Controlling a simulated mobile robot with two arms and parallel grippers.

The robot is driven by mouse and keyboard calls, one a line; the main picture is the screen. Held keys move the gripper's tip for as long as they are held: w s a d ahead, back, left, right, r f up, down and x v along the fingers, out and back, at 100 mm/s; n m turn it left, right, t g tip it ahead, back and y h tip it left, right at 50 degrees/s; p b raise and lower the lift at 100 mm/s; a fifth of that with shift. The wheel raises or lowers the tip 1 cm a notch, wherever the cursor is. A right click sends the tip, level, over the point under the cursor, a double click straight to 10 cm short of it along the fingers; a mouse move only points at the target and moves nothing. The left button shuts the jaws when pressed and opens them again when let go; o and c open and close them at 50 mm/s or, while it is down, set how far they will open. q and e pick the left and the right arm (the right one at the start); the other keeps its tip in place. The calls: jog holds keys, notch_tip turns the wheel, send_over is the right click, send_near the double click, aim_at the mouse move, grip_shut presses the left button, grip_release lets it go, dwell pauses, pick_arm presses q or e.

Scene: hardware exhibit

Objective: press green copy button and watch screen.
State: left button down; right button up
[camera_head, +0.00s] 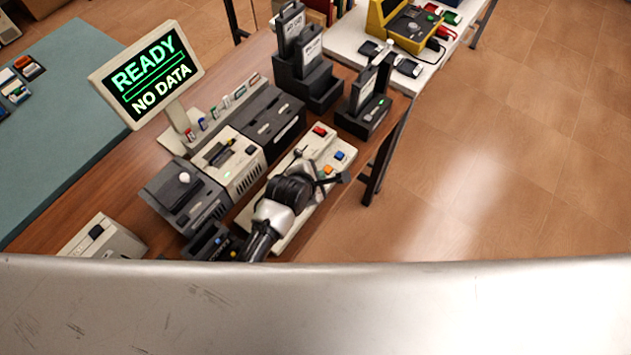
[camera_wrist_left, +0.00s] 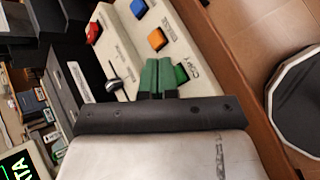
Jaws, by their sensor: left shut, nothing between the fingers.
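The beige button panel (camera_head: 325,150) carries red, blue and orange buttons. In the left wrist view the green copy button (camera_wrist_left: 181,73) shows beside a label reading "COPY", partly hidden by a finger. My left gripper (camera_wrist_left: 158,78) is shut and empty, its fingertips over the panel just left of the green button. Whether they touch it, I cannot tell. In the head view the left gripper (camera_head: 335,179) hides the green button.
A beige drive unit (camera_head: 228,160) and dark boxes crowd the wooden table left of the panel. A black dock (camera_head: 364,110) stands behind the panel. Open floor lies to the right.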

pick_arm(q)
jog(key=shift+f, duration=0.1)
dwell(0.3)
jog(key=shift+f, duration=0.3)
jog(key=shift+f, duration=0.45)
dwell(0.5)
dwell(0.4)
jog(key=shift+r+p, duration=0.8)
jog(key=shift+r, duration=0.05)
